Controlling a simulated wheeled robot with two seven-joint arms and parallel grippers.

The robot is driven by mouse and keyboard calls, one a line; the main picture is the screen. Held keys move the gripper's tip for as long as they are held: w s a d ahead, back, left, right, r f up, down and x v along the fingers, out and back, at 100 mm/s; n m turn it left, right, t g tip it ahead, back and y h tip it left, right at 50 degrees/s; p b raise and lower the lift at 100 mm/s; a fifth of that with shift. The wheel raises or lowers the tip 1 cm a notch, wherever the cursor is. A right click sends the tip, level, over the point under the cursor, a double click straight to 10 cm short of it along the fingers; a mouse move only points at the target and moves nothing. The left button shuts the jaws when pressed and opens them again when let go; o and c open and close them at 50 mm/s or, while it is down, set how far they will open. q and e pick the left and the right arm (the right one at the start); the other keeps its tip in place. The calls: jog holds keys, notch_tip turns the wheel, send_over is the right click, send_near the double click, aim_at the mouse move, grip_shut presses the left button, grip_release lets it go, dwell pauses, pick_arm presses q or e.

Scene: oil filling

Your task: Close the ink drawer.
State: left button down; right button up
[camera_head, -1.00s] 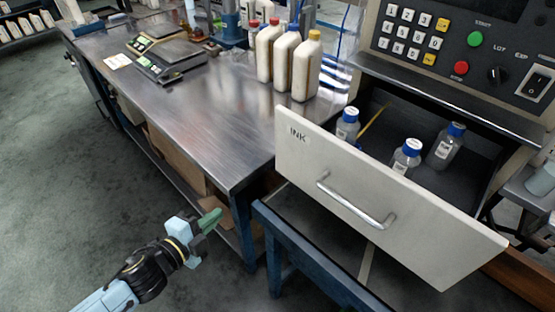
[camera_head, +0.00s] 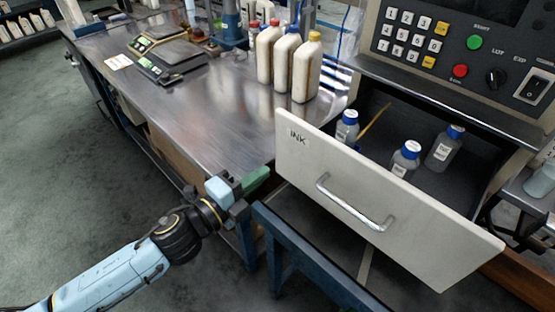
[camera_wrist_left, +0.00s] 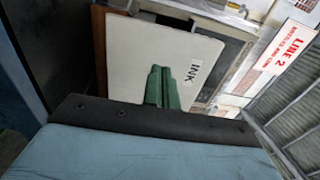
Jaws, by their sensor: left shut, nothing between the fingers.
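The ink drawer (camera_head: 420,233) is pulled open, with a pale front, an INK label (camera_head: 298,138) at its upper left and a metal bar handle (camera_head: 354,205). Several blue-capped bottles stand inside, one being the front bottle (camera_head: 405,160). My left gripper (camera_head: 257,180) has green fingers and is shut and empty, left of the drawer front near its left edge. In the left wrist view, the shut fingers (camera_wrist_left: 162,88) point toward the drawer front (camera_wrist_left: 130,60), beside the INK label (camera_wrist_left: 193,70). I cannot tell whether they touch. My right gripper is not in view.
A metal workbench (camera_head: 215,120) stands left of the drawer, with several white bottles and scales (camera_head: 168,55) on it. A blue frame (camera_head: 310,265) stands below the drawer. The control panel (camera_head: 465,50) is above it. Open floor lies at the left.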

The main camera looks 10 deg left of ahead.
aim_at(288, 155)
pick_arm(q)
jog(key=shift+x, duration=2.95)
